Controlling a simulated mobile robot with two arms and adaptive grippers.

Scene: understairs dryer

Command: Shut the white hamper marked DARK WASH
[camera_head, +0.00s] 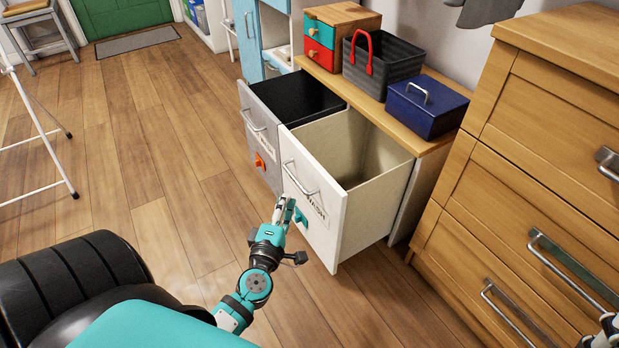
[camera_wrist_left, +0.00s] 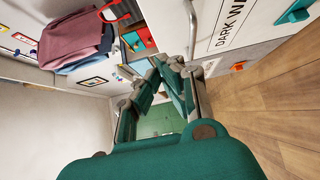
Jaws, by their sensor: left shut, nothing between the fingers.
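The white hamper (camera_head: 335,240) is a tall bin pulled far out of the wooden-topped cabinet; its inside looks empty. Its front has a bar handle (camera_head: 297,181), a label partly hidden in the head view, and a teal tag (camera_head: 301,217). The left wrist view shows the label (camera_wrist_left: 230,22) sideways, reading "DARK WA", with the rest cut off. My left gripper (camera_head: 285,205) is shut and empty, close before the hamper front below the handle. I cannot tell whether it touches. It also shows in the left wrist view (camera_wrist_left: 169,68). Part of my right arm shows at the bottom right corner; its fingers are unclear.
A grey hamper (camera_head: 265,150) with an orange tag is also pulled out, left of the white one. A dark basket (camera_head: 395,70), blue box (camera_head: 428,108) and small drawer box (camera_head: 335,35) stand on the cabinet. A wooden dresser (camera_head: 530,180) stands right.

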